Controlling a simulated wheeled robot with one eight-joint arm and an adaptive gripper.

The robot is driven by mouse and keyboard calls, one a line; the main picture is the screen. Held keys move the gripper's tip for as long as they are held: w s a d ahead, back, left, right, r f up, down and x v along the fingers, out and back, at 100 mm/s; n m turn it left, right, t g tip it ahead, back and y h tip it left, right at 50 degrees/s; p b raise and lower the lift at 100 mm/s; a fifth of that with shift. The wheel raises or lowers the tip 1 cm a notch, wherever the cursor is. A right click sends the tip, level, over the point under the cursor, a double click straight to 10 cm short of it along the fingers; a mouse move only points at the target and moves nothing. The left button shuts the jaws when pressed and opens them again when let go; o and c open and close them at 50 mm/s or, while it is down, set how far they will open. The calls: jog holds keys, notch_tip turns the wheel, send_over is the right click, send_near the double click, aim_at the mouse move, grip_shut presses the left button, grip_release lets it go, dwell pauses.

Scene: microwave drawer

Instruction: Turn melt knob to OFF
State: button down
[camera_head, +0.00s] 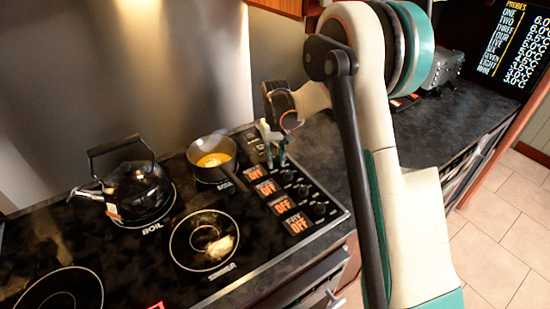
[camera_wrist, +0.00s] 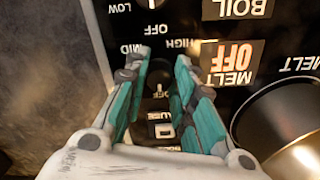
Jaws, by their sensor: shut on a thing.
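The melt knob (camera_wrist: 159,76) is a dark round knob on the black stove panel. It shows in the wrist view between my gripper's fingertips (camera_wrist: 162,62), and part of it is hidden by shadow and the fingers. My gripper is shut on it. In the head view my gripper (camera_head: 272,156) reaches down to the far end of the knob row and hides this knob. The melt display (camera_wrist: 229,60) beside it shows OFF in lit orange letters. The knob's pointer is too dark to read.
Other knobs (camera_head: 303,190) and lit OFF displays (camera_head: 281,205) line the panel toward the front. A small pan (camera_head: 212,157) with yellow contents sits close left of my gripper. A dark kettle (camera_head: 138,189) stands further left. Dark countertop (camera_head: 335,150) lies to the right.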

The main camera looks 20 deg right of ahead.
aim_at(275, 159)
jog(key=shift+n, duration=0.4)
jog(key=c, duration=1.3)
grip_release()
jog(key=shift+c, duration=0.2)
notch_tip(275, 159, up, 12)
